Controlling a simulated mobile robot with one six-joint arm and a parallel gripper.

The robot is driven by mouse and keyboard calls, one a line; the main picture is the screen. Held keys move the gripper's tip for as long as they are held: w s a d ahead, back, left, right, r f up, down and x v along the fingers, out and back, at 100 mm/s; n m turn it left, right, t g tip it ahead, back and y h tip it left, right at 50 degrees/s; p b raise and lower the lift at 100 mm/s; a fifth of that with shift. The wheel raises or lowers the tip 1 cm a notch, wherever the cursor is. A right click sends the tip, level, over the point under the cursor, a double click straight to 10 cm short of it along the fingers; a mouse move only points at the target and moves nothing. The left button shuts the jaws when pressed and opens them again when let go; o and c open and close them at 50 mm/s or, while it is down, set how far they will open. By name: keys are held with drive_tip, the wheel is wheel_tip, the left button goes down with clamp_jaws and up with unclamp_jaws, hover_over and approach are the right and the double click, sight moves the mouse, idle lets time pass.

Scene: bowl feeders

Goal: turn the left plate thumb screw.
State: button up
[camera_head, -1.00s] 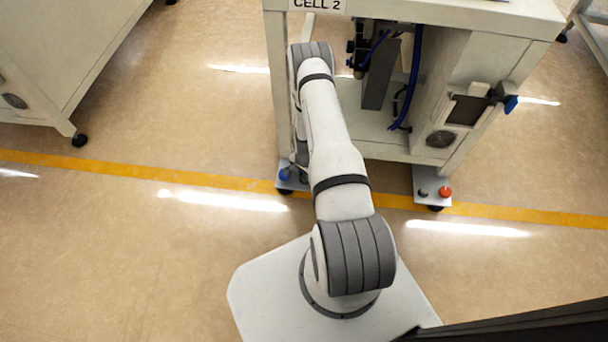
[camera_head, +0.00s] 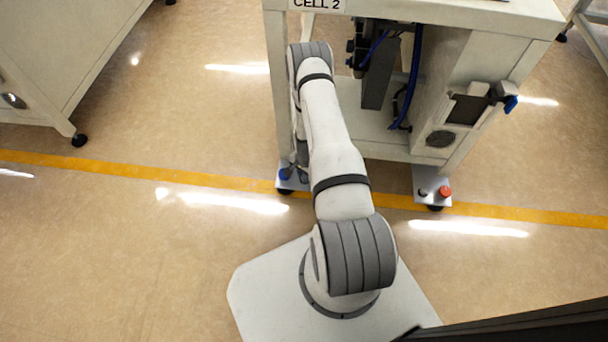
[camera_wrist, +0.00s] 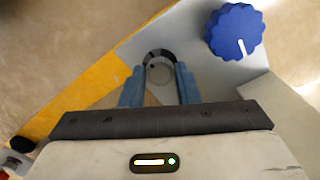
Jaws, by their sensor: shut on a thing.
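The left plate (camera_head: 293,185) is a light metal foot plate at the cabinet's front left leg; it also shows in the wrist view (camera_wrist: 190,38). On it stands a small dark round thumb screw (camera_wrist: 159,57), between my fingertips. My gripper (camera_wrist: 161,72) has blue fingers and is shut on this screw, one finger on each side. A larger blue fluted knob (camera_wrist: 235,32) with a white mark stands to the right of the screw, apart from the fingers. In the head view the blue knob (camera_head: 284,174) shows beside my gripper, and the screw is hidden.
The CELL 2 cabinet (camera_head: 460,14) stands over the plate, its open front showing hoses. The right plate (camera_head: 431,178) carries a red knob (camera_head: 445,191) and a small dark screw (camera_head: 423,192). A yellow floor line (camera_head: 130,172) passes the plates.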

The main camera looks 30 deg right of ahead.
drive_tip(key=shift+w+d+n, duration=0.15)
drive_tip(key=shift+w+n, duration=0.2)
drive_tip(key=shift+n, duration=0.05)
drive_tip(key=n+b, duration=0.1)
drive_tip(key=n, duration=0.1)
drive_tip(key=shift+n, duration=0.4)
drive_tip(key=n+b, duration=0.1)
drive_tip(key=n, duration=0.3)
drive_tip(key=shift+w+n, duration=0.1)
drive_tip(key=shift+n, duration=0.2)
drive_tip(key=n, duration=0.3)
drive_tip(key=shift+n, duration=0.3)
drive_tip(key=shift+r+n+b, duration=0.1)
drive_tip(key=shift+n+b, duration=0.35)
drive_tip(key=shift+n, duration=1.75)
drive_tip(key=o, duration=1)
drive_tip(key=shift+s, duration=0.25)
drive_tip(key=shift+c, duration=0.2)
